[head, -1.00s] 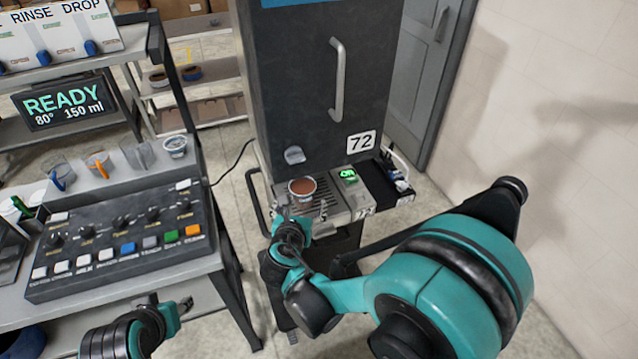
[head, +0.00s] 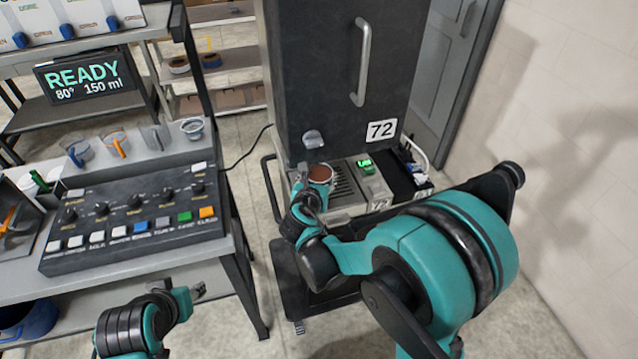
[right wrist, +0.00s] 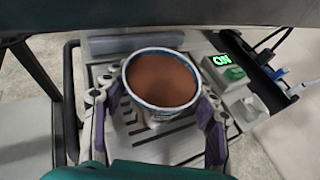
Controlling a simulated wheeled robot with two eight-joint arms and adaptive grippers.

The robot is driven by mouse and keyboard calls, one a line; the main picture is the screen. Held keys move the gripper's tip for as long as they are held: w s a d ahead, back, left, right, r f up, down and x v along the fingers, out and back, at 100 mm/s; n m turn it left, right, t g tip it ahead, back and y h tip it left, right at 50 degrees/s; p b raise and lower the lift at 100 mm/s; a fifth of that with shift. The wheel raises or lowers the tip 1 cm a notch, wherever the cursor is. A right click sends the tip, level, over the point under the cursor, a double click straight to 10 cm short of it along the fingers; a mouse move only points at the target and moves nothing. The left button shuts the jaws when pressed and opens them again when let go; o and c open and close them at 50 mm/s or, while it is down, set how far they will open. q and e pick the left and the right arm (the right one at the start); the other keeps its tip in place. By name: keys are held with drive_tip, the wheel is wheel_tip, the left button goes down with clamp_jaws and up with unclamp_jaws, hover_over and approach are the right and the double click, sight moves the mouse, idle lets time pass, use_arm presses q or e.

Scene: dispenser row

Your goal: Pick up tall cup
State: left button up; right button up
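A cup (head: 321,174) with a pale, blue-edged rim and brown contents stands at the dispenser's drip tray. In the right wrist view the cup (right wrist: 161,83) is upright, seen from above, over the slotted tray. My right gripper (head: 312,190) is at the cup's near side. In the right wrist view its two fingers (right wrist: 160,108) stand either side of the cup, with narrow gaps to its wall; firm contact does not show. My left gripper (head: 184,294) is low at the left, away from the cup; its finger opening is unclear.
The dark dispenser (head: 330,70) stands behind the cup, with a green lit display (head: 366,163) to the right. A button panel (head: 135,220) and several small cups (head: 115,146) are on the left bench. A wall (head: 560,100) bounds the right.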

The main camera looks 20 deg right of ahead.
drive_tip(key=c, duration=0.4)
drive_tip(key=shift+r, duration=0.1)
drive_tip(key=shift+r+p, duration=0.25)
drive_tip(key=shift+p, duration=0.05)
drive_tip(key=shift+r+p, duration=0.3)
drive_tip(key=shift+r, duration=0.2)
use_arm(q)
wheel_tip(320, 180, up, 3)
drive_tip(key=shift+r+p, duration=0.15)
drive_tip(key=shift+p, duration=0.9)
drive_tip(key=shift+c, duration=0.7)
use_arm(e)
drive_tip(key=s+a, duration=0.2)
drive_tip(key=s, duration=0.3)
drive_tip(key=s+a, duration=0.3)
drive_tip(key=s, duration=0.3)
drive_tip(key=s+a, duration=0.2)
drive_tip(key=s, duration=0.3)
drive_tip(key=shift+s+a+f, duration=0.15)
drive_tip(key=shift+a, duration=0.2)
